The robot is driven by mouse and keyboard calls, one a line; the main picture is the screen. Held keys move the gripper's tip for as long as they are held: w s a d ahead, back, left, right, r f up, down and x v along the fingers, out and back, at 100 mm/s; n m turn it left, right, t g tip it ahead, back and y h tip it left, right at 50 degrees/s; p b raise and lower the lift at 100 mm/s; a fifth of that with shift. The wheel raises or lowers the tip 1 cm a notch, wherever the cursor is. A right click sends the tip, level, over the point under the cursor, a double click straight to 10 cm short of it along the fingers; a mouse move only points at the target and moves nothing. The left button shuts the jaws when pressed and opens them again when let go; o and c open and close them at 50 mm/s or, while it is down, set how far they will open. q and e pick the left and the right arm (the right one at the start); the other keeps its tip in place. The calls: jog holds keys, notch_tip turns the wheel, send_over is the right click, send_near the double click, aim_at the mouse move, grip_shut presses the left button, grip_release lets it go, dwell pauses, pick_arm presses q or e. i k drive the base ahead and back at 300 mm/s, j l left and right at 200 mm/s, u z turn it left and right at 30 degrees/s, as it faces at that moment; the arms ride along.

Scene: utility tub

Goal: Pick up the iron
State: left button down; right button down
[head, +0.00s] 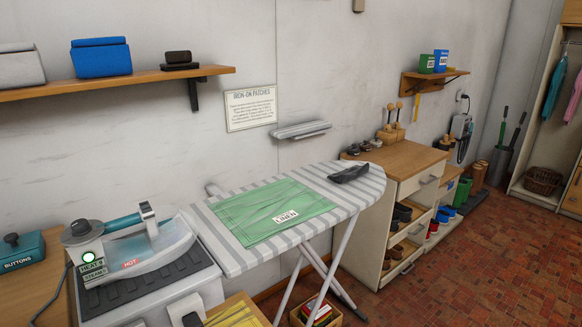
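The iron (150,251) rests at the lower left on a grey-white base station (160,292) with a dark ribbed top. It has a teal handle, a pale see-through body and a red "HOT" label. A round dial and a lit green indicator with a "HEAT & STEAM" label show at its left end. A cord hangs at the left of the station. Neither of my grippers shows in the head view.
A striped ironing board (230,258) with green linen (262,215) and a dark object (349,173) stands right of the iron. A teal buttons box (22,251) is at the left. A wall shelf (130,82) hangs above. Open brick floor (450,270) lies at the right.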

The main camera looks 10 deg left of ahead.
aim_at(133, 245)
jog(key=u, duration=1.45)
